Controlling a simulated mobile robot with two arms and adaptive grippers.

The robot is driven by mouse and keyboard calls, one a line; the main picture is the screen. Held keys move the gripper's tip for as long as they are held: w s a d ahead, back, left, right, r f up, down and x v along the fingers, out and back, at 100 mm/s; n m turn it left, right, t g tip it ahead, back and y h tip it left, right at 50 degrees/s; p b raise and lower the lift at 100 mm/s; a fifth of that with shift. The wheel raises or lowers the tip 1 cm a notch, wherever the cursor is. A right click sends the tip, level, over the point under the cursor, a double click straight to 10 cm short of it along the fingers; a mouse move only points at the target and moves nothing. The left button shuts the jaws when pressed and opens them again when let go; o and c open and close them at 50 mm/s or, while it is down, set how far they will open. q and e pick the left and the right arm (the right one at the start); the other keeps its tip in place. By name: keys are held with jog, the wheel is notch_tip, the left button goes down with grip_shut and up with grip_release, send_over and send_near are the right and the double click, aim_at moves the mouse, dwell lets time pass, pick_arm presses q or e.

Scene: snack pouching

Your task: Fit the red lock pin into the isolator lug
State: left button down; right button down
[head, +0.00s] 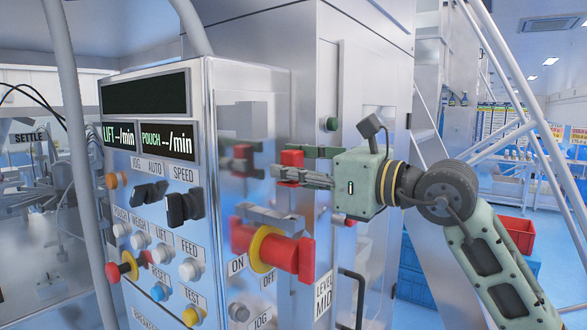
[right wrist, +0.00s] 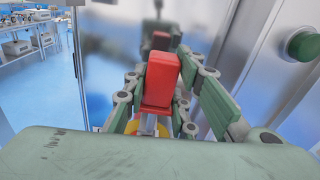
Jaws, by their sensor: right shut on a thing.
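The red lock pin (head: 291,158) is held in the fingers of my right gripper (head: 300,172), in front of the control cabinet's side face. In the right wrist view the pin's red block (right wrist: 161,82) stands between the two jointed fingers of the gripper (right wrist: 165,105). The isolator (head: 272,251), a red handle with a yellow ring, is on the cabinet side below the pin. A grey metal piece (head: 270,219), seemingly the lug, sits just above the handle. The pin is above it and apart from it. A bit of the yellow ring (right wrist: 150,129) shows below the pin. My left gripper is not in view.
The control panel (head: 150,220) with knobs and buttons faces left. A green button (head: 331,124) is on the machine wall behind my right gripper. A black handle (head: 352,290) is below it. Red (head: 517,234) and blue crates stand at the right. Shiny cabinet faces show reflections.

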aim_at(294, 210)
jog(key=shift+f+b, duration=2.5)
jog(key=shift+f, duration=0.3)
jog(key=c, duration=1.4)
grip_release()
jog(key=shift+d, duration=0.15)
